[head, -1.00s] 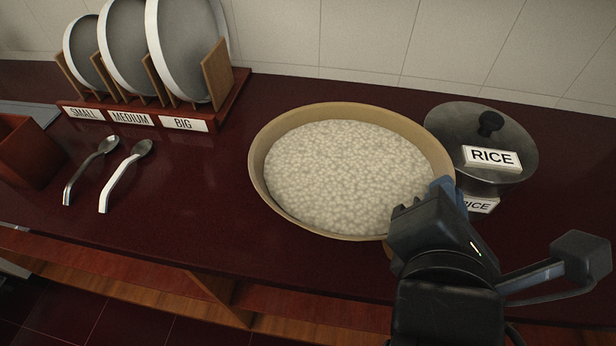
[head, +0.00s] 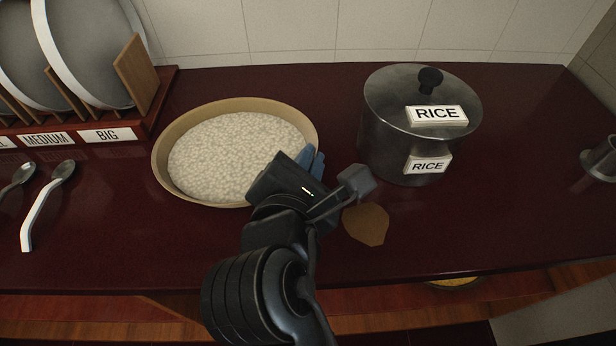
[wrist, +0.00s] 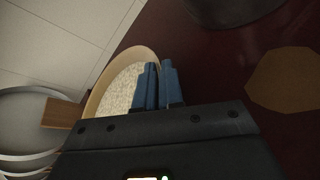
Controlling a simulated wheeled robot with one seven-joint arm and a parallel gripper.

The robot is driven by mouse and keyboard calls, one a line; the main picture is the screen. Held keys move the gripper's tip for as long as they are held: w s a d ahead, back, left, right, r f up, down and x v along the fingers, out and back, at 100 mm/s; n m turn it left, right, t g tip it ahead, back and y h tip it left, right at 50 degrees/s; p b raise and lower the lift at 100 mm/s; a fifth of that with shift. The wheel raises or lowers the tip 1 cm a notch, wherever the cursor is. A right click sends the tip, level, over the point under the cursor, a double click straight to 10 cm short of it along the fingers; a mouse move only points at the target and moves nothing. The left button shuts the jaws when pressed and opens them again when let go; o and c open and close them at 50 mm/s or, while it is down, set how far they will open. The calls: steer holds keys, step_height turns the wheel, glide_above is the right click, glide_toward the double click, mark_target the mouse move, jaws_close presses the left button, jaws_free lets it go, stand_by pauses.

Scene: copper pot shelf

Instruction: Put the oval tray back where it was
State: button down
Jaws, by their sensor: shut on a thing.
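The oval tray (head: 166,175) is tan, with a raised rim and a fill of pale rice-like grains. It is over the dark red counter, left of the metal pot; I cannot tell whether it touches the counter. My gripper (head: 308,162) is at its right end, shut on the rim. In the wrist view, the blue fingers (wrist: 159,82) are close together at the near edge of the tray (wrist: 97,96), hiding the gripped part. A flat brown patch (head: 367,226) lies on the counter right of my gripper.
The metal pot (head: 385,140) with RICE labels and a lid stands behind right. A plate rack (head: 150,115) with labelled slots stands at left, with two spoons (head: 45,205) before it.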

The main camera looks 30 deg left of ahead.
steer(key=shift+f+b, duration=0.3)
steer(key=shift+f, duration=1.65)
steer(key=c, duration=1.5)
jaws_free()
steer(key=shift+f, duration=0.15)
steer(key=shift+c, duration=0.2)
steer(key=shift+r, duration=0.2)
steer(key=v, duration=1.2)
steer(key=shift+f+p, duration=0.1)
steer(key=shift+p, duration=0.2)
